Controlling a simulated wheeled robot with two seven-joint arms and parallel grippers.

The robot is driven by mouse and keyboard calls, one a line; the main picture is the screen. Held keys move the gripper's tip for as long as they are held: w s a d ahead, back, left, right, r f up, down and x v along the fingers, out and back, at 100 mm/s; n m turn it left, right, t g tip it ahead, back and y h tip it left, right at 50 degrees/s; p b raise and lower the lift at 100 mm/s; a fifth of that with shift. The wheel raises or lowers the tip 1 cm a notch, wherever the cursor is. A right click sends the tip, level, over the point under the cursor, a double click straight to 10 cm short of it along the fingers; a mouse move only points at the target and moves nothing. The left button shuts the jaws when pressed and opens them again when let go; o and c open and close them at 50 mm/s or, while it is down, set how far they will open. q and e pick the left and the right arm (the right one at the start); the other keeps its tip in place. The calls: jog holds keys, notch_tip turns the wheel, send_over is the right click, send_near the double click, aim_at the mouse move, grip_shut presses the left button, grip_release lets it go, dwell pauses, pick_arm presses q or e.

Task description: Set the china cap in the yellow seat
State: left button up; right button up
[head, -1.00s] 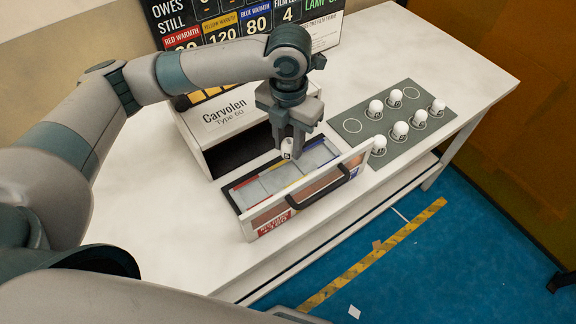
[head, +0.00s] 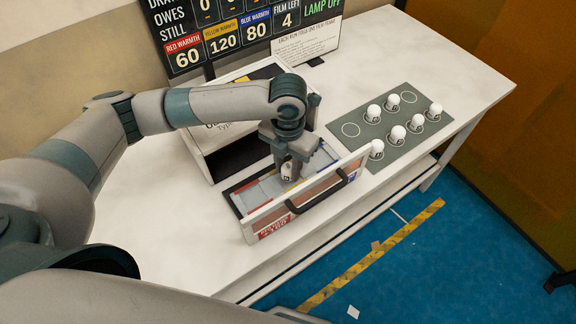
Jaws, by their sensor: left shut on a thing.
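My left gripper (head: 287,171) points down into the open drawer (head: 264,219) and is shut on a small white cap with a dark mark, the china cap (head: 287,174). The cap's lower part is low in the drawer, among the pale seats with coloured strips. A yellow strip (head: 287,185) shows close by the cap; I cannot tell whether the cap touches the seat floor. The gripper hides part of the seats behind it. My right gripper is not in view.
Several similar white caps (head: 397,134) stand on a grey mat (head: 363,142) to the right, with two empty circles. The drawer's front panel and black handle (head: 318,193) stand up before the gripper. A scoreboard (head: 235,35) stands behind the white box (head: 201,137).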

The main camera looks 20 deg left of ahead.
aim_at(288, 166)
pick_arm(q)
jog(key=shift+f, duration=0.4)
jog(key=o, duration=1)
jog(key=shift+f, duration=0.1)
jog(key=shift+o, duration=0.2)
jog(key=shift+r, duration=0.2)
jog(key=shift+r+b, duration=0.35)
jog(key=shift+r, duration=0.25)
notch_tip(288, 166, up, 9)
jog(key=b, duration=0.2)
jog(key=shift+r+b, duration=0.15)
jog(key=shift+b, duration=0.15)
jog(key=shift+r, duration=0.7)
